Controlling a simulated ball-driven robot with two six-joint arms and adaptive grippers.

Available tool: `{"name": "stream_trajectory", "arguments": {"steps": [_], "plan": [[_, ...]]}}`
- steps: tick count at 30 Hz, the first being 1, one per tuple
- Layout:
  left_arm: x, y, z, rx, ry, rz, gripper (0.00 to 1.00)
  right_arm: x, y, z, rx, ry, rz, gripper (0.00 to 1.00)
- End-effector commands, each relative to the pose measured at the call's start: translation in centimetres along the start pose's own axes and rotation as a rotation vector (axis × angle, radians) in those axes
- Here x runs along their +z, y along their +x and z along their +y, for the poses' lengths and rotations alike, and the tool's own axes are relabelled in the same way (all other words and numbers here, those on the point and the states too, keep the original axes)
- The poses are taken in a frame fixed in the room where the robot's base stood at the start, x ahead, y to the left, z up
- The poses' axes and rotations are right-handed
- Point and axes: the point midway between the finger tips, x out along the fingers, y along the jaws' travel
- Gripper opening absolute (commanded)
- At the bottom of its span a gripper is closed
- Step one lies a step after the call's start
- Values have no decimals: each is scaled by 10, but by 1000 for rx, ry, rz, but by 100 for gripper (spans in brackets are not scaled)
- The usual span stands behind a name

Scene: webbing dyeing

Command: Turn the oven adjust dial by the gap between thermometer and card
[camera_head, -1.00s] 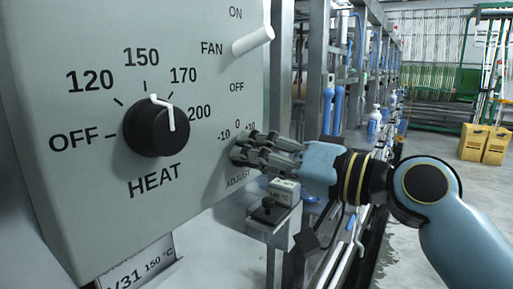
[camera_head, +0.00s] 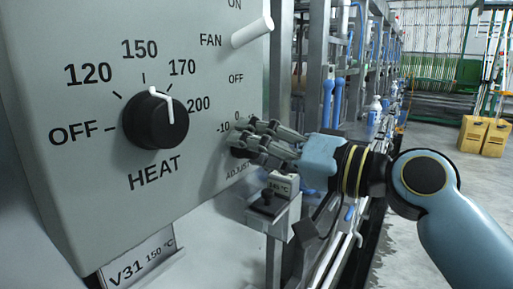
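The adjust dial (camera_head: 240,152) is a small dark knob at the lower right of the grey oven panel (camera_head: 60,200), mostly hidden by my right gripper. My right gripper (camera_head: 244,138) has its fingertips at the dial, one finger above the other. Whether they grip it is unclear. The scale mark -10 shows left of the fingers and 0 just above; +10 is hidden. The card (camera_head: 140,262) reads V31 150 °C. My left gripper is not in view.
The large black heat dial (camera_head: 155,122) has its white pointer between 150 and 170. The white fan lever (camera_head: 252,32) sticks out above right. Metal frames and blue fittings stand behind my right arm. Yellow boxes (camera_head: 485,135) stand far right on open floor.

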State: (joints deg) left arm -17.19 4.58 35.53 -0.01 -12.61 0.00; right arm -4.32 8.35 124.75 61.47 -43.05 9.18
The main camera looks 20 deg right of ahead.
Motion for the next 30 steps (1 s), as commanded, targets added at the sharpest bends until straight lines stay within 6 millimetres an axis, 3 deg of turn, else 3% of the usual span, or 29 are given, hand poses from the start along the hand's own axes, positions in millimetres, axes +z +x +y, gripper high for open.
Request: {"name": "stream_trajectory", "arguments": {"steps": [8, 21, 30], "plan": [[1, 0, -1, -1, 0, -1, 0, 0, -9, 1, 2, -4, -1, 57], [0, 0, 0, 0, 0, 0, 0, 2, -84, 2, 5, -7, -7, 57], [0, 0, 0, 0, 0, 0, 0, 1, -114, 1, 1, -3, -3, 57]]}}
